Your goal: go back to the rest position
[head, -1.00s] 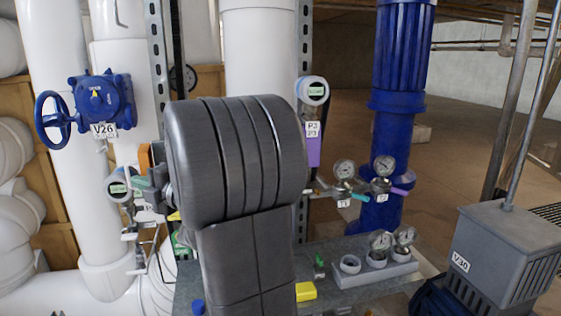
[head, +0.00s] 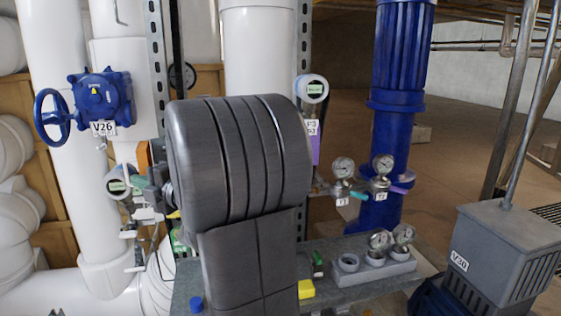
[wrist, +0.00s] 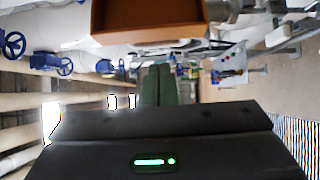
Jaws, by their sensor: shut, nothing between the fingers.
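In the wrist view my gripper (wrist: 157,72) reaches away from its dark housing, which carries a lit green strip. Its two dark green fingers lie side by side, shut, with nothing between them. The fingertips are close to the lower edge of a brown open-fronted box (wrist: 150,44) in that picture; I cannot tell whether they touch it. In the head view my large grey arm link fills the middle and hides what is behind it. I cannot make out the fingers there.
The blue valve V26 (head: 101,100) is on white pipes at left. Gauges (head: 343,167) and a dial (head: 311,89) are right of my arm. The bench (head: 335,293) bears a grey holder (head: 372,270) and a yellow block (head: 306,289). Grey box V30 (head: 510,245) stands at right.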

